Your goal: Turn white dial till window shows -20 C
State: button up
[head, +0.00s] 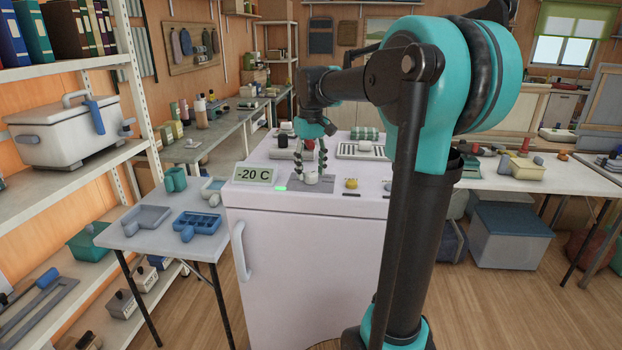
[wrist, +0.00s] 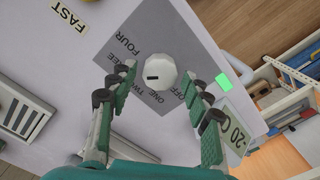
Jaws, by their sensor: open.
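The white dial (head: 312,179) sits on a grey plate on top of the white freezer (head: 300,218). In the wrist view the dial (wrist: 160,70) has a dark mark on its left side, toward the words THREE and TWO. The window (head: 254,175) reads -20 C; it also shows in the wrist view (wrist: 236,130), partly behind a finger. My gripper (head: 311,172) is open over the dial, pointing down. In the wrist view its fingers (wrist: 159,78) stand on either side of the dial, with gaps visible; I see no contact.
A green light (head: 281,188) glows beside the window. A rack (head: 360,151) and other items lie behind on the freezer top.

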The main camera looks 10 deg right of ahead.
aim_at(311, 173)
jog(key=shift+r, duration=1.65)
